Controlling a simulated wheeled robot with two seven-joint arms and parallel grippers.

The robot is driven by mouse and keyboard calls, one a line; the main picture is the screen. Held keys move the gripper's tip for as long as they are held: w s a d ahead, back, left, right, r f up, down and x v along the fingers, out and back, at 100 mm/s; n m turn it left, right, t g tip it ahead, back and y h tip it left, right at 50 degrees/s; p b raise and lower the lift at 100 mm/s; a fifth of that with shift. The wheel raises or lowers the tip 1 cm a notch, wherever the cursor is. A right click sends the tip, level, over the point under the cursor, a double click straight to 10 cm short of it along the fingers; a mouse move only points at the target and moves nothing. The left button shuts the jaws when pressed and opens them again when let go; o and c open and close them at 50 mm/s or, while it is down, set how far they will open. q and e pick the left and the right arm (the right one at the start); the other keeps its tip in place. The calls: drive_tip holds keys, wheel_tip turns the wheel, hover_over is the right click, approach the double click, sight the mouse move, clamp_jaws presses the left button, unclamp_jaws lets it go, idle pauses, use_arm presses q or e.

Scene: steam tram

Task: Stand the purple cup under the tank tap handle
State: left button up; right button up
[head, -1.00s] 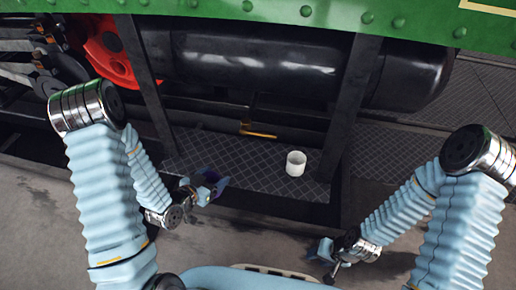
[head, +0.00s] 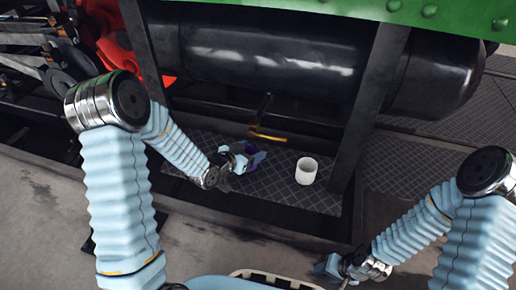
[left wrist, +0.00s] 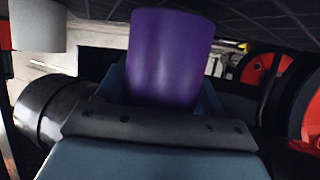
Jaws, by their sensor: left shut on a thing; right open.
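My left gripper (head: 250,158) is shut on the purple cup (left wrist: 170,58). In the head view only slivers of the cup show, behind the fingers, low over the dark chequered step plate (head: 210,143); I cannot tell whether the cup touches the plate. The brass tap handle (head: 268,137) sticks out below the black tank (head: 270,55), just behind and a little right of the left gripper. My right gripper (head: 330,266) is open and empty at the lower right, out in front of the step.
A white cup (head: 306,171) stands on the plate right of my left gripper; it also shows in the left wrist view (left wrist: 38,25). A dark upright post (head: 368,105) bounds the plate on the right, another post (head: 142,55) on the left.

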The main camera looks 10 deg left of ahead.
sight(253, 150)
use_arm(q)
drive_tip(key=w, duration=0.1)
drive_tip(key=w+d, duration=0.1)
drive_tip(key=shift+w+d, duration=0.2)
drive_tip(key=shift+w, duration=0.2)
drive_tip(key=shift+w+d+f+b, duration=0.15)
drive_tip(key=shift+w+f+b, duration=0.2)
drive_tip(key=shift+f, duration=0.35)
drive_tip(key=shift+f, duration=0.1)
drive_tip(key=o, duration=0.6)
drive_tip(key=shift+f, duration=0.1)
drive_tip(key=o, duration=0.5)
drive_tip(key=shift+r, duration=0.25)
drive_tip(key=p+v, duration=0.1)
drive_tip(key=v, duration=1.1)
drive_tip(key=shift+f+p, duration=0.1)
drive_tip(key=shift+p, duration=0.2)
